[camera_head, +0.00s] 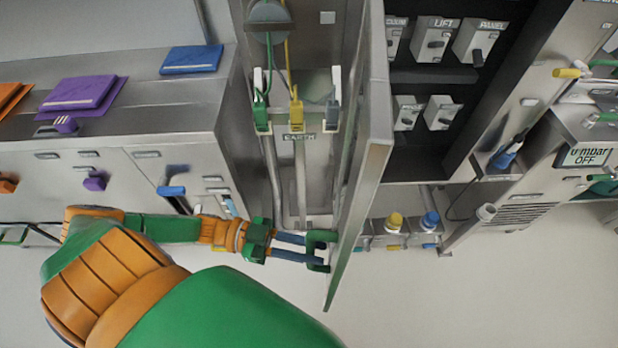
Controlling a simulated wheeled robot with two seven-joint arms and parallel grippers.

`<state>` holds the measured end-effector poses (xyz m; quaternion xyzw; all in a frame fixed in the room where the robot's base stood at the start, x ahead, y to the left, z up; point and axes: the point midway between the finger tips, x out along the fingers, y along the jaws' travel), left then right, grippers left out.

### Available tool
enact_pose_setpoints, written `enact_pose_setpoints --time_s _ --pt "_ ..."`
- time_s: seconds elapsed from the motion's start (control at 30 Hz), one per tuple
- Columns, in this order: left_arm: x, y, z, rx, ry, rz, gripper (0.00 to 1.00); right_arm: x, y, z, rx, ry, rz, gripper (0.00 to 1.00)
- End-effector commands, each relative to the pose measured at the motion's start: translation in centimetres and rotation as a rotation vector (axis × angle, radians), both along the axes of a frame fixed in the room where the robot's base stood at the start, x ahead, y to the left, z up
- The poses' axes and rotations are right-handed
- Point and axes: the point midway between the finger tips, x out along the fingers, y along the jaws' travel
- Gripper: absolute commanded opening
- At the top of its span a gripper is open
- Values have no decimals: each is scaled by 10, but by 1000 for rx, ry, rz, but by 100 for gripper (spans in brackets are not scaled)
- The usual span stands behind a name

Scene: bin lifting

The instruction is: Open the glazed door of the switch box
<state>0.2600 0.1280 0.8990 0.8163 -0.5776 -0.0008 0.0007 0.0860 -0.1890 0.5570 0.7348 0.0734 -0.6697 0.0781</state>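The switch box (433,75) is the dark cabinet right of centre, with several white labelled switches inside. Its door (372,150) stands swung out from the box's left side and is seen nearly edge-on, so the switches show uncovered; its glazing is hard to make out. My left gripper (320,252) is at the left side of the door's lower part. My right gripper is not in view.
Left of the door is an open bay with green, yellow and grey plugs above an EARTH label (300,137). Yellow (394,222) and blue (430,222) knobs sit below the box. A grey counter (120,120) with coloured covers is at left. The floor at lower right is clear.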

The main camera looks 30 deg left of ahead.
Motion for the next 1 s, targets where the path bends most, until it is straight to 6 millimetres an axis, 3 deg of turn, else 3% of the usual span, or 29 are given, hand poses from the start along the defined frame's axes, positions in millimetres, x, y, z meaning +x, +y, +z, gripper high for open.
enact_pose_setpoints --time_s 0.03,0.1,0.13,0.43,0.73,1.0 --pt "0 0 -1 4 1 0 30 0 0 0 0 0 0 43" --pt "0 0 -1 3 1 0 49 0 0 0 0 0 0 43" --pt "0 0 -1 3 1 0 52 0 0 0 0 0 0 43" --pt "-1 3 -1 2 1 0 52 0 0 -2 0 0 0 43" --pt "-20 58 -4 5 4 1 52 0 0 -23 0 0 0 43" --pt "-24 67 0 1 0 0 52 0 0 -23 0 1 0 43"
